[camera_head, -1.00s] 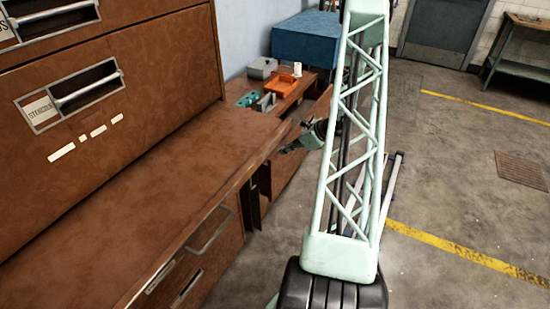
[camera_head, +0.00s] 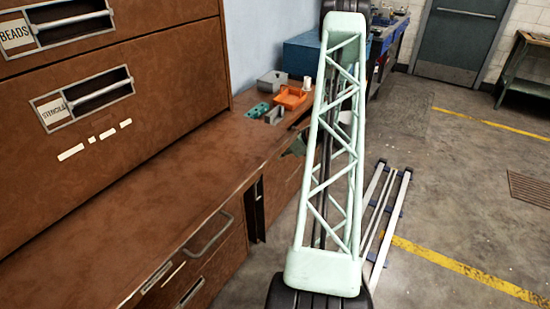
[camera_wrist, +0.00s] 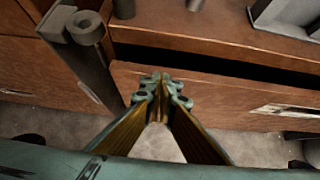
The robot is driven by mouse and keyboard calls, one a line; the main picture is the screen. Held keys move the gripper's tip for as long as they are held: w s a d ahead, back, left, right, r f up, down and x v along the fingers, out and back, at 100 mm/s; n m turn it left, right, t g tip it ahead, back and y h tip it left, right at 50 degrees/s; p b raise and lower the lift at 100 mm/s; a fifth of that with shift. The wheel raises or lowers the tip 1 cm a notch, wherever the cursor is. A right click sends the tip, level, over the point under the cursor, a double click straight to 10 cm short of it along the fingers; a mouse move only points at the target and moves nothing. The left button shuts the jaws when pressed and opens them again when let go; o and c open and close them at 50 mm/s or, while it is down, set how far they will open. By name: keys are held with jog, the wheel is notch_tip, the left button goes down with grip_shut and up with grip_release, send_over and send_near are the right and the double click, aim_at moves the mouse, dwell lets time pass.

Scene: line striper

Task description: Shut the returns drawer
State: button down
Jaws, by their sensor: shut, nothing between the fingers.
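A brown drawer front (camera_wrist: 215,100) crosses the wrist view, with a pale label plate (camera_wrist: 285,110) at its right whose text I cannot read. A dark gap shows above this front, so the drawer looks partly open. I cannot confirm by label that it is the returns drawer. My gripper (camera_wrist: 162,85) is shut and empty, its fingertips together in front of the drawer front; contact cannot be told. In the head view, only a small green part of my arm end shows beside the lattice link, which hides most of that drawer area.
The brown counter (camera_head: 150,205) runs along the left, with an orange tray (camera_head: 291,97) and grey blocks at its far end. Lower drawers with handles (camera_head: 208,235) face the aisle. A folded ladder-like frame (camera_head: 385,220) lies on the floor at right. A grey post (camera_wrist: 85,50) stands left in the wrist view.

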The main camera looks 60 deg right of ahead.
jog(key=shift+s, duration=0.1)
jog(key=s+f+p+v, duration=0.1)
jog(key=s+f+v, duration=0.1)
jog(key=v, duration=1)
jog(key=shift+s+r, duration=0.15)
jog(key=shift+r, duration=0.1)
dwell(0.4)
